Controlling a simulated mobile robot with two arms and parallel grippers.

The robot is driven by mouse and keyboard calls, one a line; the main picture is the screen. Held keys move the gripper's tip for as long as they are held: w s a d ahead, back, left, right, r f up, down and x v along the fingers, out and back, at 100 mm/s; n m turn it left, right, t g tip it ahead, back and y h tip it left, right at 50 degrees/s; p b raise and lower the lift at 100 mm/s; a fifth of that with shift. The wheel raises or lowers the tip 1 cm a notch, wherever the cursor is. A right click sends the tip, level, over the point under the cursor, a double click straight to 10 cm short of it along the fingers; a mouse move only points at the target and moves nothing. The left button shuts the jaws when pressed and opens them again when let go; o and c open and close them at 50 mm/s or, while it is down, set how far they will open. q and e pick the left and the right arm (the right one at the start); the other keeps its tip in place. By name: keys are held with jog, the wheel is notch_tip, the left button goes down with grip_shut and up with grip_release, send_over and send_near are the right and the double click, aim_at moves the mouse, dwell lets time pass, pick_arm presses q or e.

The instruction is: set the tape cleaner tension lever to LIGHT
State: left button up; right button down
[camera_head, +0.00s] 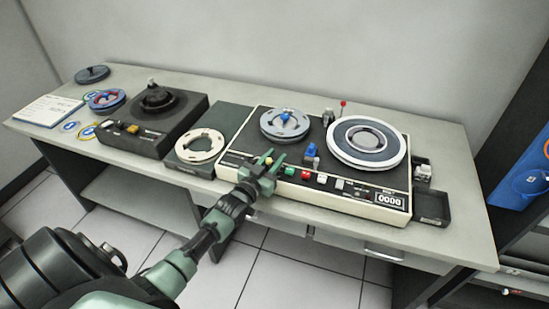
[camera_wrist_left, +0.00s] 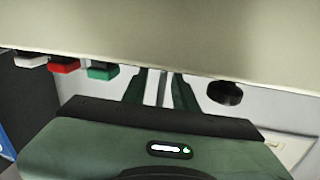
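The tape cleaner (camera_head: 236,160) is a cream and black deck with two reels, on the bench. I cannot tell whether this is the tension lever, and no LIGHT mark is readable. My left gripper (camera_head: 273,158) is over the deck's front left edge, near a small yellow part (camera_head: 268,161). In the left wrist view the gripper (camera_wrist_left: 161,88) is beside a dark round knob (camera_wrist_left: 225,93). My right gripper is not in view.
Coloured buttons, including a red one (camera_head: 305,174), line the deck's front; a red button also shows in the left wrist view (camera_wrist_left: 64,66). The left reel (camera_head: 285,125) and right reel (camera_head: 366,141) rise behind. A black machine (camera_head: 150,120) stands left. A dark tray (camera_head: 431,207) is right.

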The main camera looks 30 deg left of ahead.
pick_arm(q)
grip_shut()
jog(key=shift+r+p, duration=0.25)
jog(key=shift+p, duration=0.1)
jog(key=g+p, duration=0.1)
jog(key=p, duration=0.2)
jog(key=w+g+p, duration=0.1)
jog(key=g+p, duration=0.1)
jog(key=p, duration=0.1)
jog(key=shift+a+n+g+p, duration=0.2)
jog(key=shift+n+g+p, duration=0.1)
jog(key=shift+p, duration=0.1)
jog(key=shift+w+f+g+h, duration=0.15)
jog(key=shift+f+g+h, duration=0.15)
jog(key=shift+f, duration=0.15)
